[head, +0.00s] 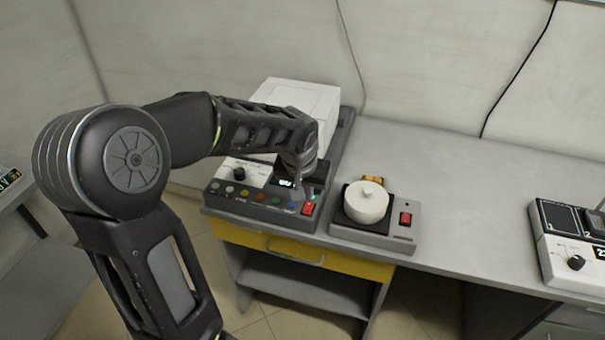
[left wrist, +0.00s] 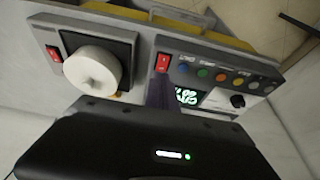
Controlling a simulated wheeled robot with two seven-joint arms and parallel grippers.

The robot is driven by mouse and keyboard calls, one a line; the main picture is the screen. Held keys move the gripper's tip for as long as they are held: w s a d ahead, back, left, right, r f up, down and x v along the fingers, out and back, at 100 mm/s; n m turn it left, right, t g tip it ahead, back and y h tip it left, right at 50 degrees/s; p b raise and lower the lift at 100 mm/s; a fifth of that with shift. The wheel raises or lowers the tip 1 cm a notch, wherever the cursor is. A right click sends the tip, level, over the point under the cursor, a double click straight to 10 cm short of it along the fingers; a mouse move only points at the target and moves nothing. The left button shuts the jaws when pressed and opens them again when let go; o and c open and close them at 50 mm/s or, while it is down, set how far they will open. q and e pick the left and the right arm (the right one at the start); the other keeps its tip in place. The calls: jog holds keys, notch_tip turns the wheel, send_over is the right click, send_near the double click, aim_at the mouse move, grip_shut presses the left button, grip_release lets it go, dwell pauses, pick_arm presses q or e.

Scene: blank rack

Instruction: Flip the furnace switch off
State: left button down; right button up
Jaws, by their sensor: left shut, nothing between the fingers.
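The furnace (head: 292,97) is a white box with a dark grey control panel in front. Its red rocker switch (head: 309,208) sits at the right end of the panel's front row; it also shows in the left wrist view (left wrist: 163,62). The green display (head: 286,183) is lit, as it is in the left wrist view (left wrist: 188,97). My left gripper (head: 304,192) is shut and empty, pointing down just behind the red switch. In the left wrist view a dark fingertip (left wrist: 160,93) ends close to the switch; I cannot tell whether it touches. My right gripper is out of view.
Right of the furnace stands a hot plate (head: 374,238) with a white round pot (head: 366,203) and its own red switch (head: 405,218). Another device (head: 570,262) with a black knob is at the far right. The grey bench (head: 460,200) between them is clear.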

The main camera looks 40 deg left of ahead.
aim_at(310, 204)
pick_arm(q)
jog(key=a+v, duration=0.1)
jog(key=v, duration=0.6)
jog(key=shift+d+r+b, duration=0.3)
jog(key=shift+d, duration=0.15)
jog(key=shift+w, duration=0.1)
jog(key=b, duration=0.4)
jog(key=w+a+b, duration=0.1)
jog(key=b, duration=0.2)
jog(key=shift+w+r+b, duration=0.15)
jog(key=shift+r+b, duration=0.05)
jog(key=shift+b, duration=0.15)
jog(key=shift+f, duration=0.1)
jog(key=x, duration=0.9)
jog(key=s+x, duration=0.1)
jog(key=x, duration=0.3)
jog(key=shift+w+d+f, duration=0.2)
jog(key=shift+f, duration=0.35)
